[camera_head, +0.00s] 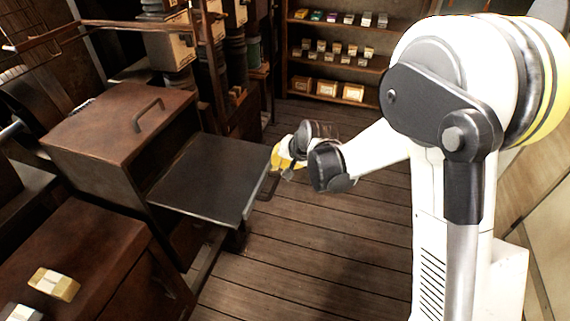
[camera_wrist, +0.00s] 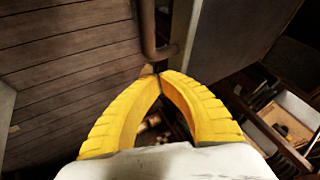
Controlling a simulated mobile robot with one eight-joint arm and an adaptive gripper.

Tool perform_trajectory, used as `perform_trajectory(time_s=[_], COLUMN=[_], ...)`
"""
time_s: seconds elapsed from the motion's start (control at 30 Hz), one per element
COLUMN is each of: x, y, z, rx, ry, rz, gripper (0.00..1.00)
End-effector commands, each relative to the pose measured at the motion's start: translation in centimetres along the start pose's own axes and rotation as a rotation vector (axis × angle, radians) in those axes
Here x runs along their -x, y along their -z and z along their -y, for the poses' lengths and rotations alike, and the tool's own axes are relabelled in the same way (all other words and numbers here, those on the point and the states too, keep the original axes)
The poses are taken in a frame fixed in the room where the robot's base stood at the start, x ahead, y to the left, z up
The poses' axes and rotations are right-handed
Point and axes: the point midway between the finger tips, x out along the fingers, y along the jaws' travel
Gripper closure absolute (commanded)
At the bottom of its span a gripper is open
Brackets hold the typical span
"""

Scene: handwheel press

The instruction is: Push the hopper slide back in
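The hopper slide (camera_head: 208,178) is a flat dark plate. It sticks out to the right from under a brown wooden box (camera_head: 120,125) with a bar handle on its lid. The slide's own handle (camera_head: 268,186) is a dark bar at its right edge; it also shows in the wrist view (camera_wrist: 148,30), with the slide (camera_wrist: 230,40) to its right. My gripper (camera_head: 277,162) is at the slide's right edge, by the far end of that handle. In the wrist view its yellow fingers (camera_wrist: 158,74) meet at the tips with nothing seen between them. I cannot tell whether they touch the handle.
A dark brown cabinet (camera_head: 75,255) with small pale blocks (camera_head: 54,284) on top stands at the front left. Shelves (camera_head: 335,67) with small boxes stand at the back. The plank floor (camera_head: 310,255) right of the slide is clear.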

Motion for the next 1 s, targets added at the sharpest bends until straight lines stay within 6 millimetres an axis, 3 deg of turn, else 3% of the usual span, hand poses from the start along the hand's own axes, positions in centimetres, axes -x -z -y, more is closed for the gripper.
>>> perform_trajectory(time_s=[0.27,0.47,0.67,1.0], x=[-0.1,-1.2,-3.6,-8.7], y=[0.0,-0.1,-0.2,-0.1], z=[0.2,2.1,6.8,16.4], rx=[0.0,0.003,0.006,0.003], ry=[0.0,0.001,0.002,0.001], rz=[0.0,0.001,0.003,0.002], gripper=[1.0,1.0,1.0,1.0])
